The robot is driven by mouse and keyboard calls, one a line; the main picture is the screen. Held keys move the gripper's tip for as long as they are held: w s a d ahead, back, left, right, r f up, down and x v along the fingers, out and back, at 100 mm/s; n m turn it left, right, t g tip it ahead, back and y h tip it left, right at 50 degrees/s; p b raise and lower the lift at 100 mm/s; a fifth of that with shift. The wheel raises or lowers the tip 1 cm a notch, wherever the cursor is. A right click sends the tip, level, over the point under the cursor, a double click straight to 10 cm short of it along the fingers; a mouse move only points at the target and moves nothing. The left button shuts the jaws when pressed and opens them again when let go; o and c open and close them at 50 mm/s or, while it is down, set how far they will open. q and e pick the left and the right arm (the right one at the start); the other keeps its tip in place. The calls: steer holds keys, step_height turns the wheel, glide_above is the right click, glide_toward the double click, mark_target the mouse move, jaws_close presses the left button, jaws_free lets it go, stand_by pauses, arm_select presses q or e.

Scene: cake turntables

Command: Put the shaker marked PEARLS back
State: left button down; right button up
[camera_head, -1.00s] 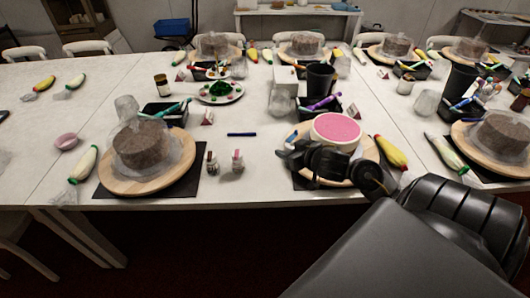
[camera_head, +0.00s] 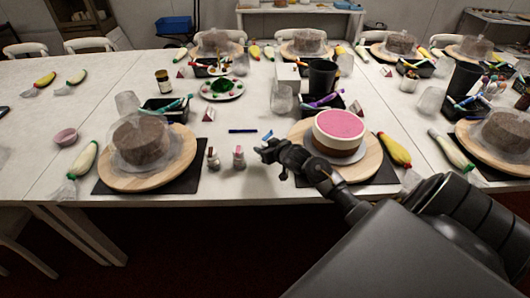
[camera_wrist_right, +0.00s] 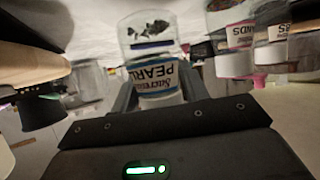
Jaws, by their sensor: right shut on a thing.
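The shaker marked PEARLS (camera_wrist_right: 152,75) is clear with dark bits inside and a blue and white label. It sits between the two fingers of my right gripper (camera_wrist_right: 158,92) in the right wrist view, label turned upside down in the picture. In the head view my right gripper (camera_head: 266,147) is over the front of the table, left of the pink-topped cake (camera_head: 339,128); the shaker is hardly visible there. Two other shakers, one brown-based (camera_head: 213,158) and one pink-based (camera_head: 238,158), stand just left of the gripper. My left gripper is out of view.
The pink-topped cake is on a wooden turntable (camera_head: 369,164). A covered brown cake (camera_head: 140,141) stands on another turntable at left. A blue pen (camera_head: 243,131) lies behind the shakers. A black bin with pens (camera_head: 325,110) stands behind the pink-topped cake.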

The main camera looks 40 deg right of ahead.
steer(key=shift+f, duration=1.05)
steer(key=shift+f, duration=0.1)
steer(key=o, duration=1.4)
steer(key=shift+f, duration=0.1)
steer(key=shift+s+r, duration=0.1)
steer(key=shift+r, duration=0.15)
steer(key=v, duration=1.2)
